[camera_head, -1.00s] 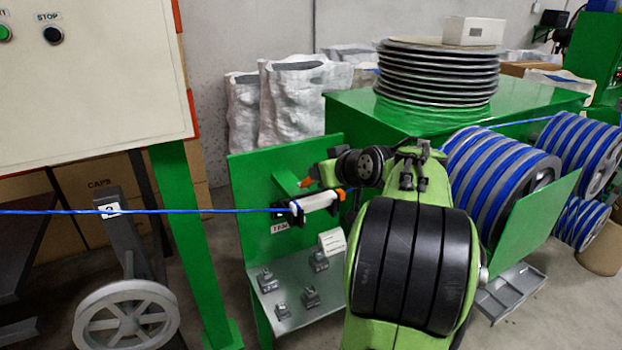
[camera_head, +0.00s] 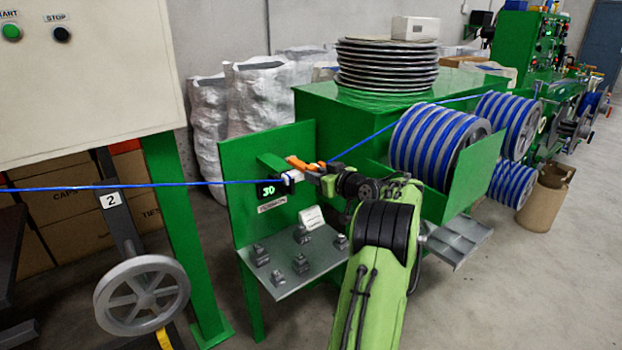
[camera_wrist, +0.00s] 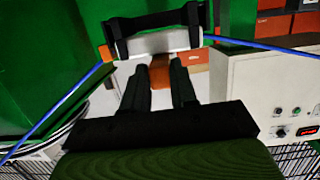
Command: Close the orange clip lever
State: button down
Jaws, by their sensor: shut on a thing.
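The orange clip lever (camera_head: 298,163) shows above the white cylindrical device (camera_head: 290,177) on the green panel in the head view. In the wrist view, the orange lever (camera_wrist: 160,75) sits between the two black fingers of my gripper (camera_wrist: 163,72), which is shut on it. The white device (camera_wrist: 160,42) lies just beyond the fingertips, with an orange end piece (camera_wrist: 107,53) on its left and black brackets around it. The blue cable (camera_head: 130,187) runs into the device from the left. My wrist partly hides the device's right side in the head view.
A green panel (camera_head: 238,185) backs the device, and a display (camera_head: 268,190) reads 30. A grey shelf (camera_head: 280,291) with several small metal blocks is below. Blue-striped spools (camera_head: 435,145) stand to the right, a grey handwheel (camera_head: 142,296) at the lower left.

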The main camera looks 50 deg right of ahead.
jog(key=shift+f, duration=0.8)
jog(key=c, duration=1.2)
grip_release()
jog(key=o, duration=0.3)
jog(key=shift+w, duration=0.2)
jog(key=shift+s+r, duration=0.2)
jog(key=v, duration=0.7)
jog(key=p+v, duration=0.1)
jog(key=v, duration=0.7)
jog(key=shift+s+r, duration=0.2)
jog(key=shift+r, duration=0.1)
